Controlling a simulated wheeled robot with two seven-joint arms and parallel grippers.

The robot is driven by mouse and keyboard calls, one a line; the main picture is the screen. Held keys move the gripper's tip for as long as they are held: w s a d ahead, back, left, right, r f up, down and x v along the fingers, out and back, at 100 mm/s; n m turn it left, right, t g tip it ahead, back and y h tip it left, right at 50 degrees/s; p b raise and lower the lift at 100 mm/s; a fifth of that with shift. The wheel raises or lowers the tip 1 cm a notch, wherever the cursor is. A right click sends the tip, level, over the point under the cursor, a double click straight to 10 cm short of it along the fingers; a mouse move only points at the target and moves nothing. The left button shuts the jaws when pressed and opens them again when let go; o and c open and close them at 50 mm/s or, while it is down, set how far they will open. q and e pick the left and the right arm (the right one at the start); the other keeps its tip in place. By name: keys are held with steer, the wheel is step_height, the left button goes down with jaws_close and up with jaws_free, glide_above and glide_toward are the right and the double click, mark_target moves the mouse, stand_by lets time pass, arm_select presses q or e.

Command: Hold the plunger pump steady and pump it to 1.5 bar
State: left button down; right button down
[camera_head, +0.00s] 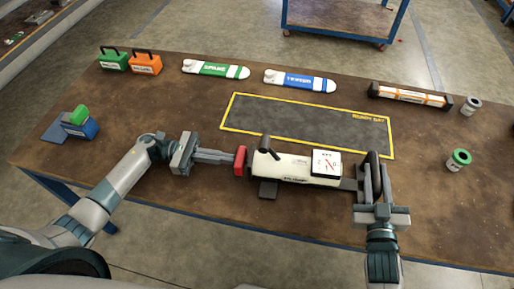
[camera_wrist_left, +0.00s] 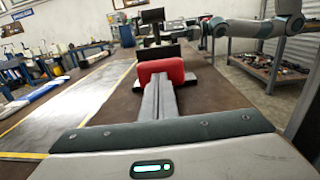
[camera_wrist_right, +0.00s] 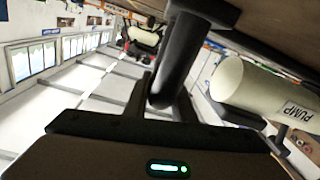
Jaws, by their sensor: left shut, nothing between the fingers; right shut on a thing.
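The plunger pump (camera_head: 287,168) lies on its side on the table's near side, with a cream body, a white gauge (camera_head: 327,163) and a red plunger handle (camera_head: 240,162) at its left end. The gauge reading is too small to tell. My left gripper (camera_head: 232,158) is shut and empty, its fingertips against or just short of the red handle, which also shows in the left wrist view (camera_wrist_left: 161,72). My right gripper (camera_head: 372,182) is shut on the dark grip bar at the pump's right end; this bar (camera_wrist_right: 176,55) crosses between the fingers in the right wrist view.
A yellow-edged dark mat (camera_head: 300,122) lies empty behind the pump. Green (camera_head: 215,69) and blue (camera_head: 300,80) labelled pieces, an orange-and-white bar (camera_head: 410,96), and green (camera_head: 114,59) and orange (camera_head: 146,63) cases stand along the back. A green-topped can (camera_head: 458,160) stands at the right.

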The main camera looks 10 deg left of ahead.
arm_select(q)
steer(key=shift+s+d, duration=0.1)
steer(key=shift+d, duration=0.1)
steer(key=a, duration=1.4)
steer(key=shift+s+a, duration=0.15)
steer(key=shift+s, duration=0.15)
stand_by(0.4)
steer(key=a, duration=0.4)
steer(key=s+a, duration=0.1)
steer(key=a, duration=0.1)
steer(key=shift+a+r, duration=0.2)
steer(key=shift+a, duration=0.1)
steer(key=shift+d, duration=0.1)
steer(key=d, duration=0.9)
steer(key=w+d, duration=0.1)
steer(key=d, duration=0.4)
steer(key=shift+a, duration=0.1)
